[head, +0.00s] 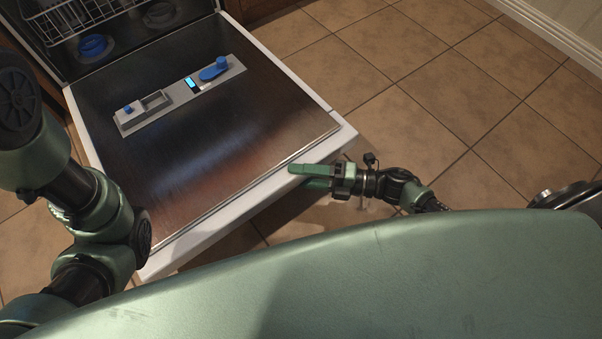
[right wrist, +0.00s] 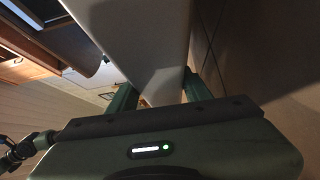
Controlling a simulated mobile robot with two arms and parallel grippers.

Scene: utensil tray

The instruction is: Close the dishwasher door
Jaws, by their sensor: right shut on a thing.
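The dishwasher door (head: 240,170) is folded down and open, with its dark metal inner face up and a white rim around it. My right gripper (head: 307,174) is at the door's front edge, near its right corner. One green finger lies over the white rim and the other is below it. In the right wrist view the white door edge (right wrist: 145,40) lies between the two fingers of the gripper (right wrist: 158,90), which is shut on it. My left arm shows at the left, but its gripper is not in view.
The dishwasher's wire rack (head: 85,15) and a blue part (head: 93,45) show inside the tub at the upper left. A detergent dispenser (head: 160,112) sits on the door's inner face. Tiled floor (head: 450,90) is clear on the right, up to a white baseboard (head: 560,38).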

